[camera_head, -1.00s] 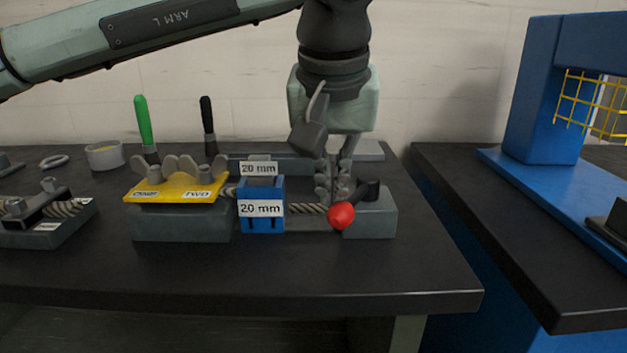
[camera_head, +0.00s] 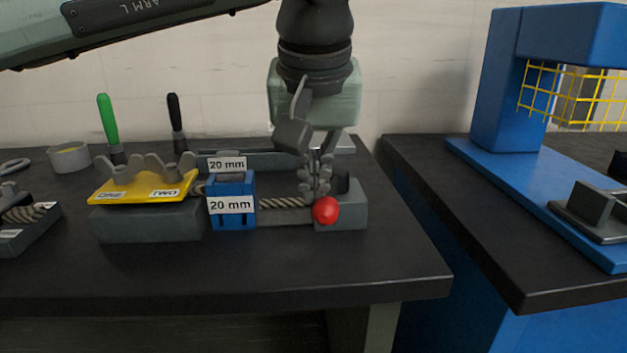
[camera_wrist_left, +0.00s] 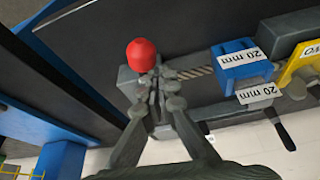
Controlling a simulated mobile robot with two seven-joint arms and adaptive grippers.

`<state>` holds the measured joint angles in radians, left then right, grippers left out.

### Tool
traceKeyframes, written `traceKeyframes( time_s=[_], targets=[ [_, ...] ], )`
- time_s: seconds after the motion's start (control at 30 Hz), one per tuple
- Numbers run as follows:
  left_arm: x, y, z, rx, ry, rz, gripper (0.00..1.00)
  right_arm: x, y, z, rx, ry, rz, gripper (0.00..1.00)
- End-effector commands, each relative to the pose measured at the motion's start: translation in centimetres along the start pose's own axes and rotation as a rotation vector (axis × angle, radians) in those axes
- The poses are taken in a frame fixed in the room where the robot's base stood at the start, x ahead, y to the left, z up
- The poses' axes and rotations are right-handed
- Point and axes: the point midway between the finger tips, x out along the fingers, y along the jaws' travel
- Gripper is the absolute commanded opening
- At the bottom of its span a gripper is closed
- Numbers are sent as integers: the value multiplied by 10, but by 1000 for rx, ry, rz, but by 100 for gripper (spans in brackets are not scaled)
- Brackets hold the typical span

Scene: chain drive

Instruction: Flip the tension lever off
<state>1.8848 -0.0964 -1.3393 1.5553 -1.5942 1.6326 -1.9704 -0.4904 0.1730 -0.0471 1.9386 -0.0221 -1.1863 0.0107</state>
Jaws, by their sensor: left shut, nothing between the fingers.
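The tension lever shows its red ball knob (camera_head: 326,210) at the front of the grey block (camera_head: 352,214) on the right end of the fixture; the knob also shows in the left wrist view (camera_wrist_left: 141,54). My left gripper (camera_head: 317,190) points down just behind the knob, its fingers shut with nothing between them. In the left wrist view its fingertips (camera_wrist_left: 157,84) are close to the knob. I cannot tell whether they touch the lever. The lever's arm is mostly hidden behind the fingers and knob. My right gripper is not in view.
Green (camera_head: 108,120) and black handles stand behind. A blue press (camera_head: 497,90) stands on the right bench.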

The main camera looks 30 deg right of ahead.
Motion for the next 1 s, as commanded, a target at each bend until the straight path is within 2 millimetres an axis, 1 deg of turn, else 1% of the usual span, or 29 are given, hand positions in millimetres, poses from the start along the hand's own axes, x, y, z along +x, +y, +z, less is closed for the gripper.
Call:
traceKeyframes(
  time_s=[0.03,0.13,0.23,0.37,0.5,0.6,0.7,0.83,1.0],
  targets=[
    [2,3,7,14,-18,1,0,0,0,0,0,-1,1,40],
    [-1,3,7,14,-17,0,0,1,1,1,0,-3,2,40],
    [-12,3,6,13,-14,0,0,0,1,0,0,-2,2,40],
    [-38,3,4,11,-8,0,0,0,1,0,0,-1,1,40],
    [-68,1,2,7,-5,0,0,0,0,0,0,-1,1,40],
    [-88,1,0,4,-3,0,0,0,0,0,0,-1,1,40],
    [-103,0,-1,3,-3,0,0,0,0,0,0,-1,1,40],
    [-115,0,-1,1,-3,-1,0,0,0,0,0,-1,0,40],
    [-118,0,-1,1,-4,0,0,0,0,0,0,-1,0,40]
  ],
)
